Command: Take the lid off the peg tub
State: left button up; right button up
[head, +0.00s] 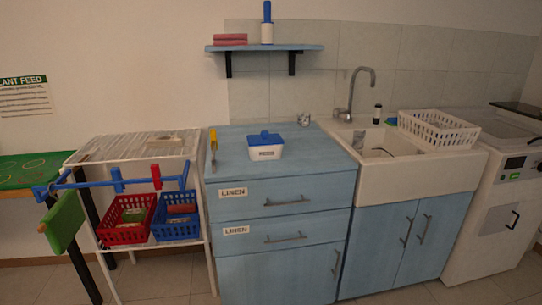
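Neither of my grippers shows in the head view.
A yellow-handled tool (213,143) lies at the counter's left edge. A small patterned cup (304,119) stands at the back right. The sink (384,146) and white basket (438,128) are to the right. A blue shelf (265,47) hangs above. Counter around the tub is clear.

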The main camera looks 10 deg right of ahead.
aim_at(265, 138)
jog(key=z, duration=0.6)
jog(key=k, duration=0.2)
jog(key=u, duration=1.85)
jog(key=i, duration=0.9)
jog(key=z, duration=0.65)
jog(key=i, duration=0.8)
jog(key=z, duration=0.7)
